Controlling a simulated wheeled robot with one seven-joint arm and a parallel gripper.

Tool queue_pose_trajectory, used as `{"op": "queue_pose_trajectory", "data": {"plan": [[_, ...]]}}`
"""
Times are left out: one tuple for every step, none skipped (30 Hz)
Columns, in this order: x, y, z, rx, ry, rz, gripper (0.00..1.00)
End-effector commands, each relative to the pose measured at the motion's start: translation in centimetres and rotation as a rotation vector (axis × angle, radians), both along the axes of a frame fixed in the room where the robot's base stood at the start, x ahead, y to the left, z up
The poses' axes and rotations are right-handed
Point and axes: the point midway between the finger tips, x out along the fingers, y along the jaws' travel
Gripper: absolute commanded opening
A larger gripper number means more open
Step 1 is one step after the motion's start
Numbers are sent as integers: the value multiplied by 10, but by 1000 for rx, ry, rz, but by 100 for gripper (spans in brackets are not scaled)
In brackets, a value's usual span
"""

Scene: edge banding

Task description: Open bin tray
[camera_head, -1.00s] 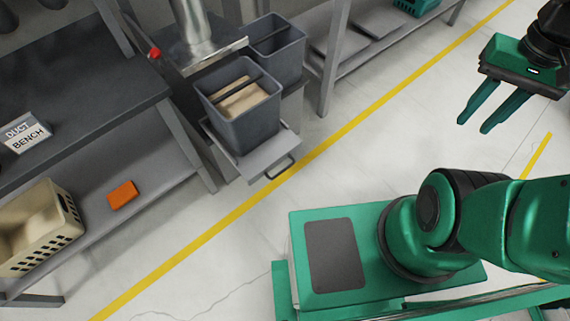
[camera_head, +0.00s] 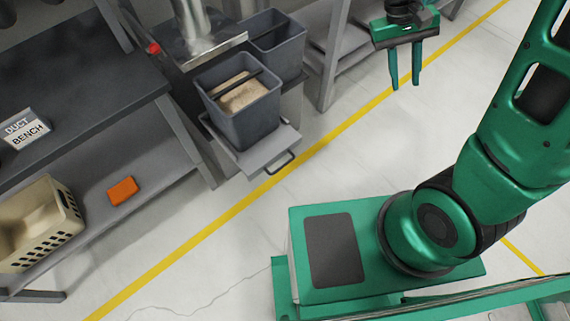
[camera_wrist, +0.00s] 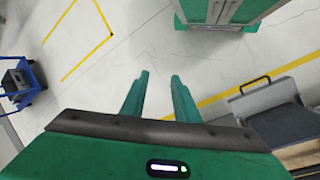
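The bin tray (camera_head: 273,149) is a light grey sliding tray low under the bench, with a dark bar handle (camera_head: 280,163) on its front edge. It sticks out a little and a dark grey bin (camera_head: 247,118) with tan contents stands on it. In the wrist view the tray (camera_wrist: 264,97) and its handle (camera_wrist: 255,84) show at the right. My gripper (camera_head: 405,84) is up and to the right of the tray, fingers pointing down and apart. In the wrist view my gripper (camera_wrist: 160,78) is open with nothing between its fingers, well apart from the handle.
A second grey bin (camera_head: 279,45) stands behind the first. The duct bench (camera_head: 85,85) is at left, with an orange box (camera_head: 123,190) and a beige basket (camera_head: 40,225) on its lower shelf. A yellow floor line (camera_head: 215,228) runs past the tray. The floor beside it is clear.

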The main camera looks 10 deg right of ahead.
Motion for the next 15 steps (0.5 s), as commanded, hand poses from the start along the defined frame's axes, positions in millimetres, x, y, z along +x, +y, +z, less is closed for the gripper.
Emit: {"op": "queue_pose_trajectory", "data": {"plan": [[11,14,-12,-28,21,47,28],[18,22,-18,-46,29,70,28],[26,32,-26,-69,38,104,28],[31,40,-33,-87,46,128,28],[37,48,-39,-105,53,153,28],[43,59,-49,-128,62,187,28],[48,68,-56,-147,66,212,28],[52,77,-63,-165,71,238,28],[57,89,-73,-191,78,273,28],[60,98,-80,-210,83,298,28],[63,107,-88,-228,86,325,28],[66,119,-99,-255,91,361,28],[68,128,-107,-274,94,389,28],[70,138,-115,-293,97,416,28],[71,150,-126,-321,100,451,28]]}}
